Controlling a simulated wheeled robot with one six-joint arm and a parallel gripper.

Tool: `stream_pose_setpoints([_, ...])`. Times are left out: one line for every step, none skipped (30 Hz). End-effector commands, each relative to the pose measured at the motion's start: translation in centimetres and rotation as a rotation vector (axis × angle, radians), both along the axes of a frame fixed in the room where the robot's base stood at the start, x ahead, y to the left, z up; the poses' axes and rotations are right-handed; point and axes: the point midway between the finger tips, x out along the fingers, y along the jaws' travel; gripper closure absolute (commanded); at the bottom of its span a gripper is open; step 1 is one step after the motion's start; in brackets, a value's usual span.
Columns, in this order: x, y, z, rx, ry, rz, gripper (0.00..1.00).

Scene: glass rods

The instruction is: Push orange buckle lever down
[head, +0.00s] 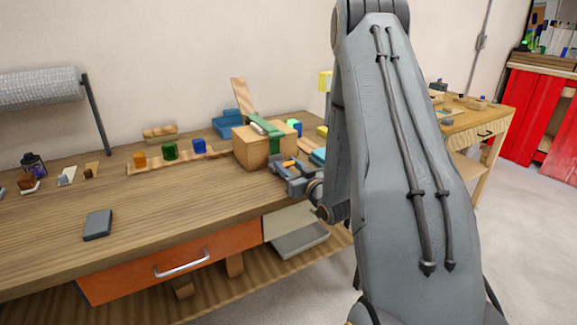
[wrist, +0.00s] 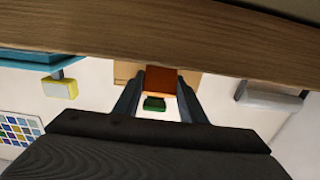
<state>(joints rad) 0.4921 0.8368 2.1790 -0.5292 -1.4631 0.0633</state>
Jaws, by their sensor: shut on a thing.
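The orange buckle lever (wrist: 161,79) sits between the two fingers of my gripper (wrist: 160,86) in the wrist view, and the fingers are shut on it. In the head view the orange lever (head: 290,163) shows as a small patch between the fingers of my gripper (head: 287,172), at the front right of a wooden box (head: 247,150). A green strap (head: 266,128) runs over the box top and down its front. The lever's angle is hard to tell, as the gripper covers much of it. In the wrist view a green piece (wrist: 153,103) shows beyond the lever.
Orange, green and blue blocks (head: 170,151) stand on a wooden strip left of the box. Teal blocks (head: 227,124) are behind it. A dark grey slab (head: 97,225) lies on the workbench (head: 150,215).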

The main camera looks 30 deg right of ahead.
Motion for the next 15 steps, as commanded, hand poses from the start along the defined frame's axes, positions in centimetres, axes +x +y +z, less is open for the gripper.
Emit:
stream_pose_setpoints([0.0,0.0,-0.1,0.0,-0.005,0.0,0.85])
stream_pose_setpoints([0.0,0.0,-0.2,0.0,-0.011,0.0,0.85])
stream_pose_setpoints([0.0,0.0,-0.3,0.001,-0.022,0.001,0.85])
stream_pose_setpoints([0.0,0.0,-0.5,0.001,-0.031,0.001,0.85])
stream_pose_setpoints([0.0,0.0,-0.6,0.001,-0.043,0.001,0.85])
stream_pose_setpoints([-0.1,0.0,-0.8,0.003,-0.061,0.001,0.85])
stream_pose_setpoints([-0.1,0.0,-0.9,0.004,-0.076,0.001,0.85])
stream_pose_setpoints([-0.1,0.0,-1.0,0.004,-0.091,0.001,0.85])
stream_pose_setpoints([-0.2,0.0,-1.1,0.004,-0.111,0.001,0.85])
stream_pose_setpoints([-0.2,0.0,-1.1,0.004,-0.126,0.001,0.85])
stream_pose_setpoints([-0.2,0.0,-1.2,0.005,-0.141,0.001,0.85])
stream_pose_setpoints([-0.3,0.0,-1.3,0.005,-0.161,0.001,0.85])
stream_pose_setpoints([-0.3,0.0,-1.3,0.006,-0.175,0.001,0.85])
stream_pose_setpoints([-0.3,0.0,-1.4,0.006,-0.189,0.001,0.85])
stream_pose_setpoints([-0.4,0.0,-1.4,0.008,-0.207,0.001,0.85])
